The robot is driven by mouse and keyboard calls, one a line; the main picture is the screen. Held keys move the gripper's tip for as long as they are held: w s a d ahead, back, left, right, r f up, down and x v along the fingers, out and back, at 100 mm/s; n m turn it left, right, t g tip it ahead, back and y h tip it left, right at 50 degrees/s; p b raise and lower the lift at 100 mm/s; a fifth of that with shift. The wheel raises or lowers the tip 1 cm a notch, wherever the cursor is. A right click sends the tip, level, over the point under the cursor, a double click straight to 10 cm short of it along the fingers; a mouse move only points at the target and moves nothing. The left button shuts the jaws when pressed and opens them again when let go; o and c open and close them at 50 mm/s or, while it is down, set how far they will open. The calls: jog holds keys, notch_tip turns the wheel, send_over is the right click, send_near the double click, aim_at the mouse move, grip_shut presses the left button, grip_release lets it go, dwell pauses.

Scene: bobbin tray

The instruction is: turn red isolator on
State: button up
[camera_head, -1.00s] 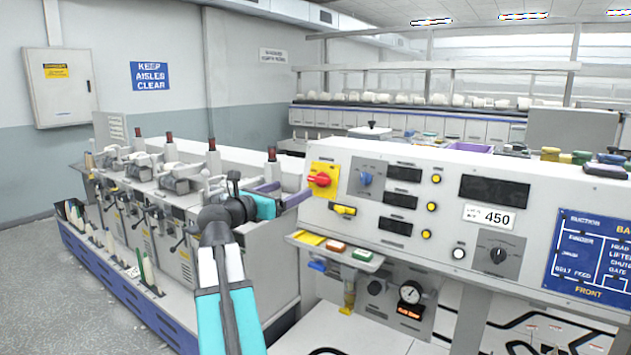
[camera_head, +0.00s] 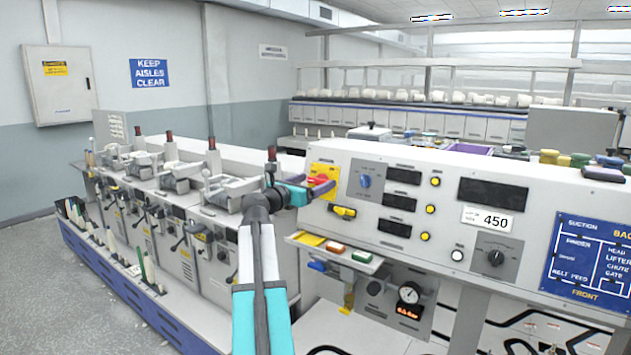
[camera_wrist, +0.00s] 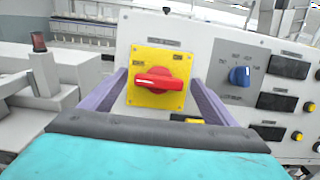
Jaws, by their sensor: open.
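The red isolator (camera_wrist: 158,82) is a rotary handle on a square yellow plate (camera_wrist: 158,56) at the left end of the white control panel. In the wrist view its handle lies nearly horizontal. My gripper (camera_wrist: 160,77) is open, with one purple finger on each side of the plate and the handle between them. I see no contact with the handle. In the head view my gripper (camera_head: 312,188) is at the panel's left end and partly hides the isolator (camera_head: 319,180).
A blue selector knob (camera_head: 365,181) sits right of the isolator. A yellow switch (camera_head: 344,212) is just below it. A small tray with coloured blocks (camera_head: 336,247) juts out lower down. Spindle units (camera_head: 145,185) stand to the left.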

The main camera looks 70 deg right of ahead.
jog(key=shift+s+d, duration=0.1)
jog(key=shift+d, duration=0.4)
jog(key=c, duration=1.1)
jog(key=shift+o, duration=0.2)
